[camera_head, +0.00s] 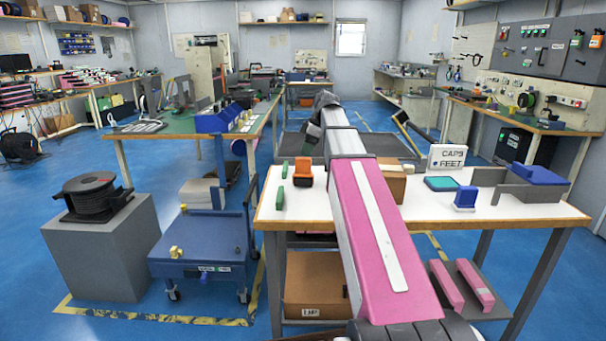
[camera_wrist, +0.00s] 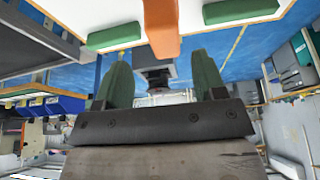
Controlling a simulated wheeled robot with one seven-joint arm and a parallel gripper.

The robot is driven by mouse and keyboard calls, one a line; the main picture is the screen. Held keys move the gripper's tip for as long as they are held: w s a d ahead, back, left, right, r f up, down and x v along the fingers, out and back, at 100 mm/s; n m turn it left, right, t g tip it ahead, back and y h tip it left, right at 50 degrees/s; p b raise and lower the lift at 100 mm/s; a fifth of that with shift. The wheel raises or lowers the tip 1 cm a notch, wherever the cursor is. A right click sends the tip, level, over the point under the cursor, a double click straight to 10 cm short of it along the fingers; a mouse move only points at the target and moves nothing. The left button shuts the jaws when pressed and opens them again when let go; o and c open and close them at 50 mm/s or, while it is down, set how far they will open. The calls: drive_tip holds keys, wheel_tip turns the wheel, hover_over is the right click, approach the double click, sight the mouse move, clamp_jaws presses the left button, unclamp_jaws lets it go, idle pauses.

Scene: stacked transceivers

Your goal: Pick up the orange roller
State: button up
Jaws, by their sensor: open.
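The orange roller (camera_head: 303,172) lies on the white-topped table (camera_head: 284,215), near its left back edge, between green pieces and my arm. In the wrist view the orange roller (camera_wrist: 161,28) shows at the top centre, partly cut off by the frame edge. My gripper (camera_wrist: 163,72) is open, its two green fingers spread with nothing between them. The roller appears beyond the fingertips and apart from them.
Two green pieces (camera_head: 279,198) (camera_head: 285,169) lie left of the roller; a cardboard box (camera_head: 391,183), a sign reading "CAPS FEET" (camera_head: 447,158) and a blue holder (camera_head: 466,197) stand on the right. A blue cart (camera_head: 200,250) is left of the table. The table's front left is clear.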

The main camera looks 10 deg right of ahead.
sight(304, 158)
drive_tip(key=shift+s+x, duration=0.15)
drive_tip(key=shift+x, duration=1.5)
drive_tip(key=shift+s+x, duration=0.2)
drive_tip(key=shift+x, duration=1.4)
drive_tip(key=shift+d+f, duration=0.1)
clamp_jaws()
